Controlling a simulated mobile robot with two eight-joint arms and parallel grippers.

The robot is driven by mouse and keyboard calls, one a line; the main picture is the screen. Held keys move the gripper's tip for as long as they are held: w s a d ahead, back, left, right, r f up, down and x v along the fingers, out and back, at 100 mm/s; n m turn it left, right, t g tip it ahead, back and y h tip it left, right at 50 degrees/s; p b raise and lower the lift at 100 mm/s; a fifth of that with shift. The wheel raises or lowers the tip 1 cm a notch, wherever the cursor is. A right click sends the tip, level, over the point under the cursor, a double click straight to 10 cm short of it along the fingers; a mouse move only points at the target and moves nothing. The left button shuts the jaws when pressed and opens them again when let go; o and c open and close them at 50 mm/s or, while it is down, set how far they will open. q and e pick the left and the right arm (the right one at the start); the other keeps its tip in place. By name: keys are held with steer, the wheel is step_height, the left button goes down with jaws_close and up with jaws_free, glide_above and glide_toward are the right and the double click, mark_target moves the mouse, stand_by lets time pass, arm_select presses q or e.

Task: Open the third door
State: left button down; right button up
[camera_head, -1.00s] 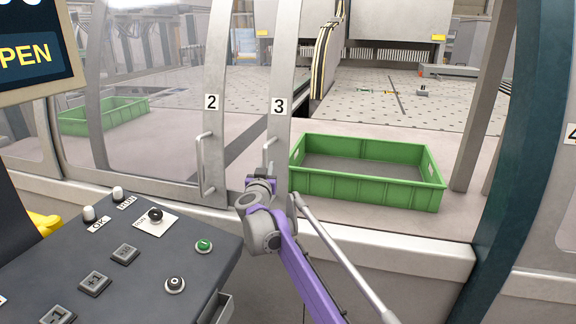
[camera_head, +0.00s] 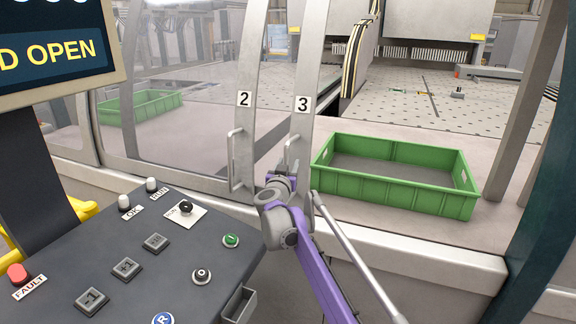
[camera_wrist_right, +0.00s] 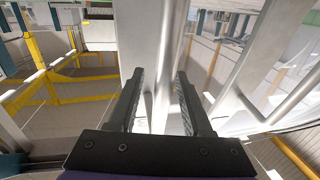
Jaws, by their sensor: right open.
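The third door (camera_head: 303,104) is a metal-framed panel marked 3, beside the second door (camera_head: 244,99), marked 2. To the right of door 3 the front is open, with clear space into the machine. Door 3's bar handle (camera_head: 288,150) is partly hidden at its lower end by my right gripper (camera_head: 284,178). In the right wrist view my right gripper (camera_wrist_right: 158,76) is open, its two fingers apart. A vertical metal bar (camera_wrist_right: 172,45), apparently the handle, lies between them; contact cannot be told. My left gripper is not in view.
A green crate (camera_head: 395,190) stands inside the opening, right of door 3. A dark control console (camera_head: 140,250) with buttons is at the lower left, under a screen (camera_head: 55,50) reading "D OPEN". A dark teal post (camera_head: 540,220) stands at the right.

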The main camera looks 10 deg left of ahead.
steer(key=shift+s, duration=0.1)
steer(key=s+b, duration=0.2)
steer(key=s, duration=0.8)
steer(key=shift+s+a, duration=0.35)
steer(key=shift+a, duration=0.1)
